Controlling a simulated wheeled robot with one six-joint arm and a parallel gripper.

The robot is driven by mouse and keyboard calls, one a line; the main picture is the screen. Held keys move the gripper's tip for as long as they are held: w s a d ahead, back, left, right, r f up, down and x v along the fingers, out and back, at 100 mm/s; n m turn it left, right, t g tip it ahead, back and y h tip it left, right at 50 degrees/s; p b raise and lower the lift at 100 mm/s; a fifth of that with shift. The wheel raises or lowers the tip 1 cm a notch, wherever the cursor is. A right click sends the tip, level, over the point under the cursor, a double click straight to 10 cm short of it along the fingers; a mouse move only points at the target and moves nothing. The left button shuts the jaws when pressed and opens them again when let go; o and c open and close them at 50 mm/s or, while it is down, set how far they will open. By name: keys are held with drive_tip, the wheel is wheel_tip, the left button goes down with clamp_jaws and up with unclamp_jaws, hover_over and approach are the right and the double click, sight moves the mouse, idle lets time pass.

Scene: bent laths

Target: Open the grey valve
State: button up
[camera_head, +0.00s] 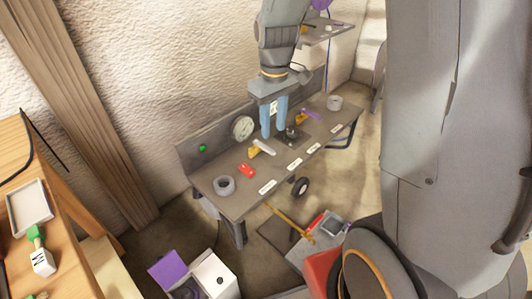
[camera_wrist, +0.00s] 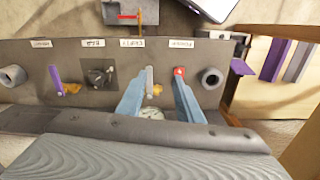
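The grey valve (camera_head: 264,147) sits on the grey bench, with a pale grey lever on a brass-yellow body. In the wrist view its lever (camera_wrist: 149,78) points away from the gauge side, and brass shows beside it. My gripper (camera_head: 273,134) has two blue fingers pointing down, close to the valve. In the wrist view my gripper (camera_wrist: 157,82) is open, its fingers spread on either side of the lever with visible gaps. I cannot tell how high the fingertips are above the lever.
A purple-handled valve (camera_head: 308,116) and a dark knob on a plate (camera_head: 291,134) stand to the right. A red block (camera_head: 246,171) and a grey ring (camera_head: 224,186) are to the left. A round gauge (camera_head: 243,127) is on the back panel. Labels line the bench (camera_head: 238,206) front.

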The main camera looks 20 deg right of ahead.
drive_tip(key=n+b, duration=0.1)
drive_tip(key=b, duration=0.1)
hover_over(268, 149)
wheel_tip(268, 149, down, 4)
drive_tip(key=shift+w+f, duration=0.1)
wheel_tip(268, 149, down, 7)
drive_tip(key=shift+f, duration=0.2)
clamp_jaws()
